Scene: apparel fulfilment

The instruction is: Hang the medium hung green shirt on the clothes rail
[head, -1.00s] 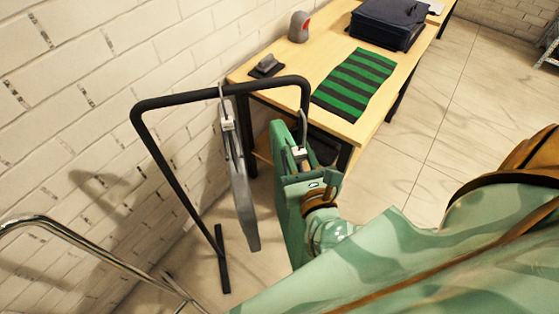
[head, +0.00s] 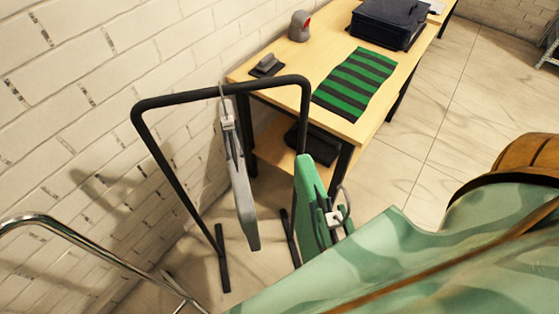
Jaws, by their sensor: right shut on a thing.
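The green shirt (head: 307,205) is on a hanger, its hook showing to the right of the cloth. My left gripper is out of view.
A grey garment (head: 242,195) hangs from the rail's top bar. A brick wall stands left. A chrome rail (head: 85,247) is at lower left.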

